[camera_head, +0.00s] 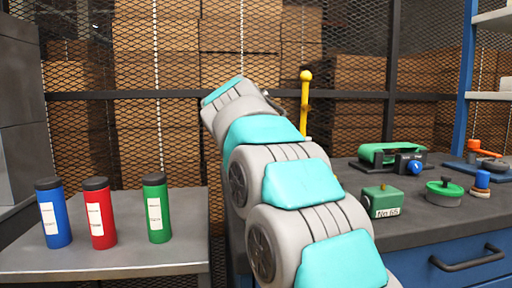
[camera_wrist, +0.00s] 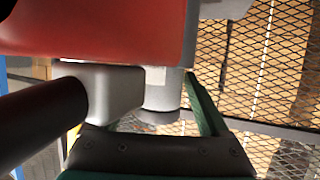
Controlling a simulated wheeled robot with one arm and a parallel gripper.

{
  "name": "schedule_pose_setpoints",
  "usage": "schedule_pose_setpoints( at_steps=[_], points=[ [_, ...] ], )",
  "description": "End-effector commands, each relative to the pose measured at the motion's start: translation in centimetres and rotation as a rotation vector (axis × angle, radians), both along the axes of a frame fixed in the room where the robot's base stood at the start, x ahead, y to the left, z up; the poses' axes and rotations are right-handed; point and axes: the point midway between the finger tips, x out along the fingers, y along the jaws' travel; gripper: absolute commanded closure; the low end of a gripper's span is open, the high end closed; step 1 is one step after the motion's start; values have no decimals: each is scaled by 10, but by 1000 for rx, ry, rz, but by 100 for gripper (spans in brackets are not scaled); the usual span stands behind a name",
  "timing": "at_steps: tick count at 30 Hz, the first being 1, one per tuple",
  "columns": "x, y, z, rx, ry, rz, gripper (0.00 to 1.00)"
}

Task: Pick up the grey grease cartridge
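No grey cartridge can be made out for certain in either view. In the wrist view a short pale grey cylinder (camera_wrist: 160,100) hangs below a large red body (camera_wrist: 95,30), beside a grey block (camera_wrist: 108,92); I cannot tell whether the cylinder is a cartridge or part of a machine. The dark base of my gripper (camera_wrist: 150,155) fills the bottom of that view, with a green bar rising at right near the cylinder. The fingertips are not clear, so I cannot tell its opening or contact. In the head view my arm hides the gripper.
In the head view a blue (camera_head: 54,213), a red (camera_head: 99,213) and a green cartridge (camera_head: 157,208) stand upright on the left table (camera_head: 130,262). A green block (camera_head: 382,201) and other fixtures stand on the right bench (camera_head: 440,225). Mesh fencing (camera_head: 165,140) runs behind.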

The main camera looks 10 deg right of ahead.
Motion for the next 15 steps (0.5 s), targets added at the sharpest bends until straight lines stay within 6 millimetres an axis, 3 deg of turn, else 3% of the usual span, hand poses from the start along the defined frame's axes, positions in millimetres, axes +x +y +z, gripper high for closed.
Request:
schedule_pose_setpoints(
  at_steps=[2, 15],
  points=[
    [0, 0, 0, 0, 0, 0, 31],
    [0, 0, 0, 0, 0, 0, 80]
  ],
)
